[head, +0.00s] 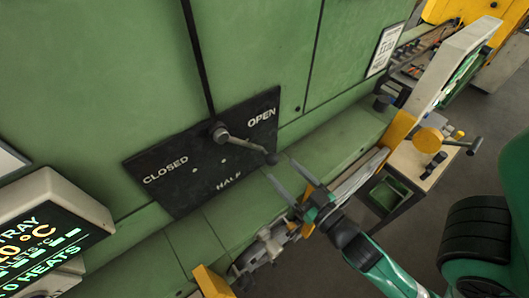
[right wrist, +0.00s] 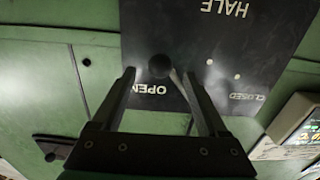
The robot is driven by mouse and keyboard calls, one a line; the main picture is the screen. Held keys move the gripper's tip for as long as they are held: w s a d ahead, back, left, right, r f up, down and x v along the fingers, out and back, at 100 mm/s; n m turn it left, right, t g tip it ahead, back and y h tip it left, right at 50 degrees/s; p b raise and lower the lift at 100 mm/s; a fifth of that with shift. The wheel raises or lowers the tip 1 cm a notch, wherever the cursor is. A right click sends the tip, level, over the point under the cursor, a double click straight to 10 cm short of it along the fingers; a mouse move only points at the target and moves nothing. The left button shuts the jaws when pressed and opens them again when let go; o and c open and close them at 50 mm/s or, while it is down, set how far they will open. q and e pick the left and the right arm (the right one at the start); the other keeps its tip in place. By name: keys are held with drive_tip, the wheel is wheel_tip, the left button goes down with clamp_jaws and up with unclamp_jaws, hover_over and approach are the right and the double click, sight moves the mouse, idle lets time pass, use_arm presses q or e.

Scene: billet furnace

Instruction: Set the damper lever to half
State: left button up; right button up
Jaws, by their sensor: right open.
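The damper lever (head: 245,147) is a grey bar with a dark round knob (head: 271,159), on a black plate (head: 150,190) marked CLOSED, HALF and OPEN. It points from its pivot toward the lower right, between the OPEN and HALF words. My right gripper (head: 281,169) is open, its fingertips close to the knob. In the right wrist view the knob (right wrist: 160,67) shows between the open fingers, near their tips. Contact cannot be told. The right finger hides part of the lever there. My left gripper is not in view.
The plate is on a green furnace wall (head: 110,70) above a green ledge (head: 230,215). A lit display (head: 45,240) stands at the lower left. Yellow-ended metal fittings (head: 270,250) lie below my right gripper. A small bench (head: 420,165) stands at the right.

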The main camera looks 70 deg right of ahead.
sight(264, 150)
drive_tip(key=x, duration=0.8)
drive_tip(key=shift+r, duration=0.15)
drive_tip(key=shift+w+d, duration=0.25)
drive_tip(key=shift+w, duration=0.25)
drive_tip(key=shift+c, duration=0.3)
clamp_jaws()
idle(0.3)
